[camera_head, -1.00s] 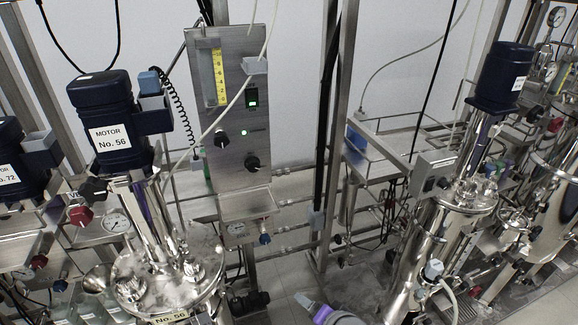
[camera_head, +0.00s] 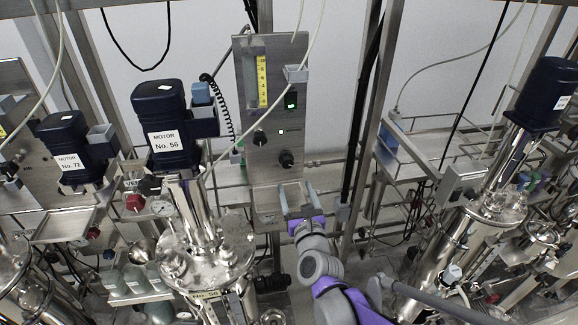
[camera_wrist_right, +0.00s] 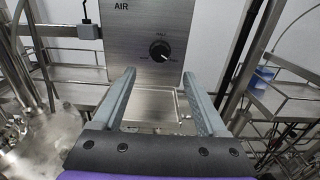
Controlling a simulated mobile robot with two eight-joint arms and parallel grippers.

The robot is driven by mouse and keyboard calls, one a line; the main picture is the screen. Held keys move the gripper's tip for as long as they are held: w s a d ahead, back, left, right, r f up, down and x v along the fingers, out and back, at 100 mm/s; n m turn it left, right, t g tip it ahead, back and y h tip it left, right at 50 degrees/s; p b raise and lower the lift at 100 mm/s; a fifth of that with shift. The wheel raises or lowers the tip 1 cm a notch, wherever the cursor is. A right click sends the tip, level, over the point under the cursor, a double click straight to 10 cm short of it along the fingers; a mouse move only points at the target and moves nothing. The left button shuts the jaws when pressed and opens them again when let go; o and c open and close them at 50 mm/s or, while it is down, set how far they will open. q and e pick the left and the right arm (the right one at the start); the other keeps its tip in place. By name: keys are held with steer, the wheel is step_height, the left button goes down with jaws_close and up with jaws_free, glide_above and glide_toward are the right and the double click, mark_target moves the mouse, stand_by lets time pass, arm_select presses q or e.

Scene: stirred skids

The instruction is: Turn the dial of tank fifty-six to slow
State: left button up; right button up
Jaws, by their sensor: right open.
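The tank marked No. 56 (camera_head: 203,268) stands left of centre, with its blue motor (camera_head: 162,120) above. To its right is an upright metal panel (camera_head: 271,80) with two black dials, the upper dial (camera_head: 260,138) and the lower dial (camera_head: 286,160). The right wrist view shows one dial (camera_wrist_right: 159,51) on a plate marked AIR, with small labels around it that are too small to read surely. My right gripper (camera_head: 297,188) is open and empty, below the lower dial. Its fingertips (camera_wrist_right: 159,74) are apart, below the dial and not touching it. My left gripper is out of view.
A dark upright post (camera_head: 362,110) stands to the right. Motor No. 72 (camera_head: 64,146) is left, and another tank (camera_head: 455,240) stands right.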

mark_target(288, 165)
steer(key=w, duration=0.3)
steer(key=w+a, duration=0.1)
steer(key=w, duration=0.5)
steer(key=shift+w+a+p, duration=0.25)
steer(key=shift+a+p, duration=0.1)
steer(key=shift+a, duration=0.05)
jaws_close()
